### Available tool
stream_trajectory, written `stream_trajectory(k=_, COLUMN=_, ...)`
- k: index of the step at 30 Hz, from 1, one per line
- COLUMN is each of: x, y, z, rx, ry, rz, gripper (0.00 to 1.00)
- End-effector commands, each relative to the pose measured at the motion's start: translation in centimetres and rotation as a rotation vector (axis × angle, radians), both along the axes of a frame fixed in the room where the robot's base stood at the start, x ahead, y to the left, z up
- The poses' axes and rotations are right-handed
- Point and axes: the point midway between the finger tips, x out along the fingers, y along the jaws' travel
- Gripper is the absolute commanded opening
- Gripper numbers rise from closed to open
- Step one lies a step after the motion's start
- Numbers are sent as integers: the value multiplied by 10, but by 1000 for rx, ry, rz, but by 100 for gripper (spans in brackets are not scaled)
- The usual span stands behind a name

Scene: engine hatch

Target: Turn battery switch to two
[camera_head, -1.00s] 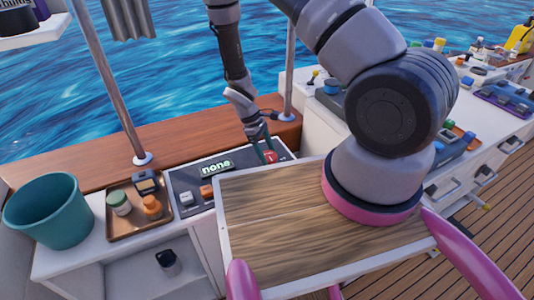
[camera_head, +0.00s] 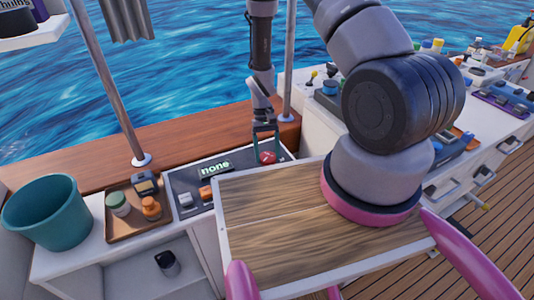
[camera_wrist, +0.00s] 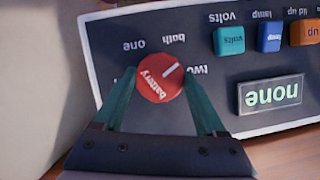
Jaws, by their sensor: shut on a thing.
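The red battery switch knob (camera_wrist: 160,85) is on a dark panel, with a short white line pointing up and right in the wrist view, between the upside-down labels "both" (camera_wrist: 175,39) and "two" (camera_wrist: 203,70). The label "one" (camera_wrist: 133,44) is at upper left. The panel display (camera_wrist: 272,94) reads "none". My gripper (camera_wrist: 160,80) has its two green fingers on either side of the knob, shut on it. In the head view, my gripper (camera_head: 265,146) reaches down to the red knob (camera_head: 267,157) at the panel's right end.
Blue and orange switches (camera_wrist: 270,37) sit along the panel beside the display. In the head view, a tray (camera_head: 128,228) with bottles and a teal bucket (camera_head: 48,212) stand to the left. A metal post (camera_head: 291,60) rises close to the right of my gripper.

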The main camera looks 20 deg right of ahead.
Motion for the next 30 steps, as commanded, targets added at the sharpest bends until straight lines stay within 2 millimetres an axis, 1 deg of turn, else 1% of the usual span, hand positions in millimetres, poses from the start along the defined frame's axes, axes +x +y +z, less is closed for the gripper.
stream_trajectory(k=6, x=0, y=-2, z=0, rx=0, ry=-1, rz=-205, gripper=18)
stream_trajectory(k=15, x=0, y=-3, z=0, rx=0, ry=0, rz=-422, gripper=18)
stream_trajectory(k=21, x=-1, y=-3, z=0, rx=-1, ry=-1, rz=-511, gripper=18)
stream_trajectory(k=30, x=-1, y=-3, z=0, rx=0, ry=-2, rz=-561, gripper=18)
